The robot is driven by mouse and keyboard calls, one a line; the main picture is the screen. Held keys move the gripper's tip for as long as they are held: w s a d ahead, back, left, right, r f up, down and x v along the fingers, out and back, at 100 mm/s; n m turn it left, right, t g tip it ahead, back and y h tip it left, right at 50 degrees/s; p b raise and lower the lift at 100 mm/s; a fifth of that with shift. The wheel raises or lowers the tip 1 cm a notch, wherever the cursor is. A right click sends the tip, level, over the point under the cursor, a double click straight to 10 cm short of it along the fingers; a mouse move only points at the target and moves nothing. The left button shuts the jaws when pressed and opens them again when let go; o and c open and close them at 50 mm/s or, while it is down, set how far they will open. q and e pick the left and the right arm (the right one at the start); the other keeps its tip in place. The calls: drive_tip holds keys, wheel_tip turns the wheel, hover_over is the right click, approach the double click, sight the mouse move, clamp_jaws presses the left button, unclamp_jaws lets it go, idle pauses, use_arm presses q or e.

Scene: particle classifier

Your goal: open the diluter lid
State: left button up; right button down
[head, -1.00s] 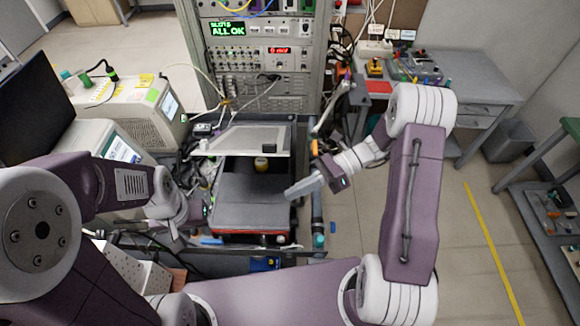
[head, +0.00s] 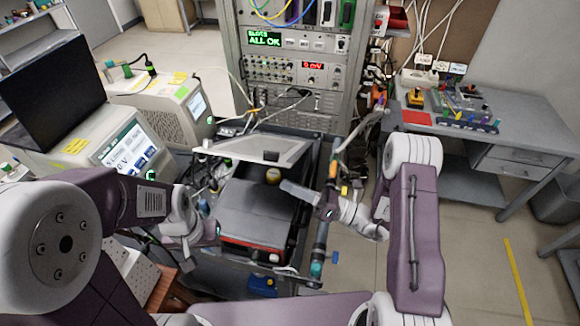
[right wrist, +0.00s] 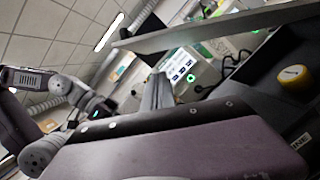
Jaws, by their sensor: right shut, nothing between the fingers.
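A dark grey box with a red front edge, apparently the diluter (head: 258,208), sits in the middle of the head view. A light grey lid-like panel (head: 240,148) stands raised over its back; it shows as a slanting plate in the right wrist view (right wrist: 225,33). A yellow round cap (head: 273,176) lies in the gap between them, also in the right wrist view (right wrist: 293,79). My right gripper (head: 284,187) is shut and empty, above the box's back right part, beside the cap. My left gripper (head: 214,233) is at the box's left front; its fingers are unclear.
An instrument rack (head: 293,70) stands behind. White instruments with a screen (head: 128,146) and a dark monitor (head: 50,85) stand at left. Cables and a pipe (head: 322,240) run along the box's right side. Floor is free at the right.

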drive_tip(key=w+r+p, duration=0.2)
drive_tip(key=r, duration=0.1)
drive_tip(key=shift+w+a+r, duration=0.2)
drive_tip(key=shift+w, duration=0.15)
drive_tip(key=shift+a+r, duration=0.1)
drive_tip(key=shift+a, duration=0.05)
drive_tip(key=w+d+r+m+p, duration=0.2)
drive_tip(key=w+r+p, duration=0.3)
drive_tip(key=w+r, duration=0.2)
drive_tip(key=w+d+r+m+h+p, duration=0.1)
drive_tip(key=w+d+r+m+p, duration=0.1)
drive_tip(key=w+r+p, duration=0.3)
drive_tip(key=shift+w+d+r+m+t, duration=0.4)
drive_tip(key=shift+w+r+m, duration=0.1)
drive_tip(key=shift+w+r, duration=0.5)
